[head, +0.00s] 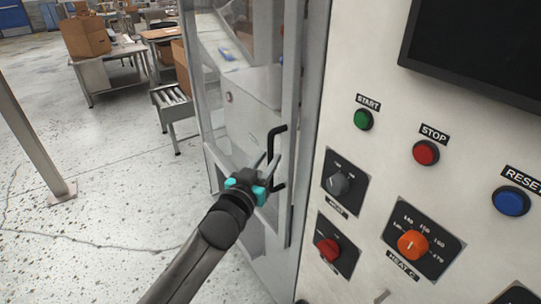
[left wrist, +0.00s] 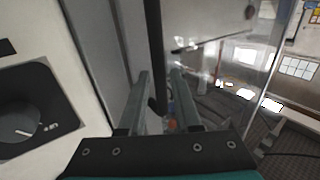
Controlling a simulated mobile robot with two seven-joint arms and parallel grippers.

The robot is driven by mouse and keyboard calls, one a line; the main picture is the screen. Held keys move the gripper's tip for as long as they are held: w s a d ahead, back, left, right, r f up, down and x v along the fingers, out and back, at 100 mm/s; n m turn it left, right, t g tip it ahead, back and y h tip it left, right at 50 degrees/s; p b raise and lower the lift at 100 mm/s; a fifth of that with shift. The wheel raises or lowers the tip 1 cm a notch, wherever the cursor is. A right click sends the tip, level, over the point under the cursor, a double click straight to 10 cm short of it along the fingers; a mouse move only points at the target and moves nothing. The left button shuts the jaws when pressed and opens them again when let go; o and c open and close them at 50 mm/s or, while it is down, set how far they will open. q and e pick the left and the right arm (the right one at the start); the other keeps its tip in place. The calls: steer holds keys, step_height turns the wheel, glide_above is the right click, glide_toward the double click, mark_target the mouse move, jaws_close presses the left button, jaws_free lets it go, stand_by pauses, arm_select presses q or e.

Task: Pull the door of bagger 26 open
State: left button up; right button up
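The door (head: 228,110) of the bagger is a clear panel in a pale metal frame, left of the control panel; it looks shut. Its black bar handle (head: 271,148) stands upright near the door's right edge. My left gripper (head: 268,163) is at the handle, its two grey fingers reaching toward it. In the left wrist view the black handle (left wrist: 154,45) runs down between the spread fingers (left wrist: 162,85), with gaps seen on both sides. Contact cannot be made out. No number is readable on the machine. My right gripper is out of view.
The control panel (head: 345,100) is close on the right, with a green start button (head: 363,119), a red stop button (head: 426,152), a blue reset button (head: 511,201) and knobs. A grey post (head: 35,145) stands left.

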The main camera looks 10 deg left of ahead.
arm_select(q)
steer(key=shift+w+d, duration=0.2)
steer(key=shift+w, duration=0.8)
steer(key=shift+c, duration=0.2)
jaws_close()
stand_by(0.6)
